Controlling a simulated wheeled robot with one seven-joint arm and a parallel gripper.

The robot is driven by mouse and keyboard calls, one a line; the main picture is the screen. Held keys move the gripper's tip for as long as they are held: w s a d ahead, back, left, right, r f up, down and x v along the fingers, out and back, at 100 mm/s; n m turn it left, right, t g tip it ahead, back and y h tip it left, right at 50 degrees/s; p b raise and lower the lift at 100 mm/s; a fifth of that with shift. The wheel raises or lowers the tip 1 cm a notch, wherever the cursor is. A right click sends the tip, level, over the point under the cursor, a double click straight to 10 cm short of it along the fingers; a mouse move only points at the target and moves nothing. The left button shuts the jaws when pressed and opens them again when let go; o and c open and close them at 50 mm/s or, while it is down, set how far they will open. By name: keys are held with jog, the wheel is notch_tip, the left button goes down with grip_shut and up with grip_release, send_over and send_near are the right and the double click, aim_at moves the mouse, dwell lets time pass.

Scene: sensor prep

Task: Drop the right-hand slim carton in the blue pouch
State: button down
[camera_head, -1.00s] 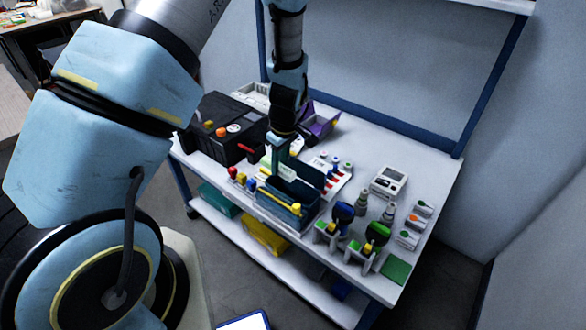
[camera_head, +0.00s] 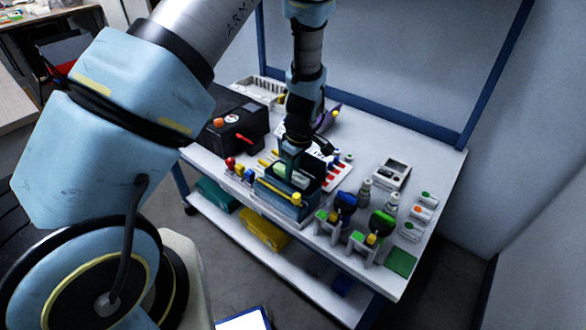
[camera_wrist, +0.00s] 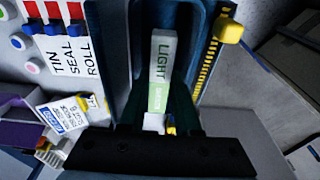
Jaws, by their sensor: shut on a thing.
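The blue pouch (camera_head: 284,200) stands open near the table's front edge, with a yellow zip along one side. Its dark walls also show in the wrist view (camera_wrist: 115,45). My gripper (camera_head: 293,166) is above the pouch's opening, pointing down. In the wrist view my gripper (camera_wrist: 168,112) is shut on a slim white and green carton (camera_wrist: 163,65) marked "LIGHT". The carton lies between the pouch walls in that view; how deep it sits cannot be told. Another white box with blue print (camera_wrist: 62,116) lies outside the pouch.
A black case (camera_head: 228,125) stands left of the pouch. A card with red and blue strips (camera_wrist: 68,35) lies beside it. Stands with blue and green tools (camera_head: 345,205) and a white meter (camera_head: 391,174) are to the right. A green pad (camera_head: 400,262) lies at the front right corner.

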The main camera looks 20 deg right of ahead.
jog(key=shift+f, duration=0.25)
jog(key=c, duration=0.5)
grip_release()
jog(key=shift+d+r, duration=0.1)
jog(key=shift+w+r+p, duration=0.15)
jog(key=shift+r+p, duration=2.45)
jog(key=shift+r, duration=0.95)
jog(key=shift+f, duration=0.1)
